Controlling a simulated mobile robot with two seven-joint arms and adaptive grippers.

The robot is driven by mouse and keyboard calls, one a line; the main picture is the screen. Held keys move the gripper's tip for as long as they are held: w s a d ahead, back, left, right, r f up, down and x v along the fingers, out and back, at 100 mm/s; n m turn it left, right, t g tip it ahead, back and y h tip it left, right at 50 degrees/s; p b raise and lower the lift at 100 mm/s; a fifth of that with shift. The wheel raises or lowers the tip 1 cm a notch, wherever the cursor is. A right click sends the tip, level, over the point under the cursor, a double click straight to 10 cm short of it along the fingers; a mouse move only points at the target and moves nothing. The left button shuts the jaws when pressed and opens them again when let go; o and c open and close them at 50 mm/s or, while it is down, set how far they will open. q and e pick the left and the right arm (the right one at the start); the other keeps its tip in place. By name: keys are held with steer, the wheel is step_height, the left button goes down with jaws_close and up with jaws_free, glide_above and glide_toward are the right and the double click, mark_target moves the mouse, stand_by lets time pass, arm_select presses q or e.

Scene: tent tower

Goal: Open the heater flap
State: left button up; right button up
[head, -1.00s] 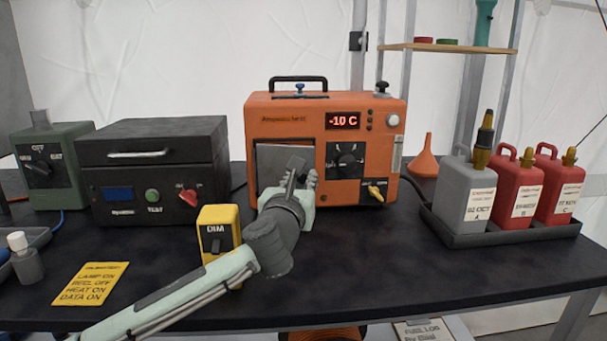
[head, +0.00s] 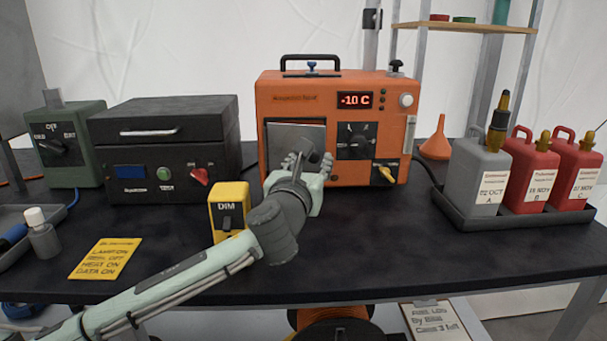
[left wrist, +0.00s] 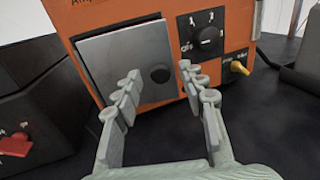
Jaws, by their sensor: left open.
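The orange heater (head: 335,88) stands at the back middle of the table, its display reading -10 C. Its grey square flap (head: 292,137) is on the left of its front and looks shut. My left gripper (head: 306,162) is in front of the flap's lower right part in the head view.
A black case (head: 165,150) stands left of the heater, and a yellow DIM box (head: 228,208) stands in front, close to my left arm. A tray (head: 520,217) with a grey can and two red cans is at right. The table front right of my arm is clear.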

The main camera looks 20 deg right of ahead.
arm_select(q)
steer(key=v, duration=1)
steer(key=shift+a+f, duration=0.1)
steer(key=shift+c, duration=0.6)
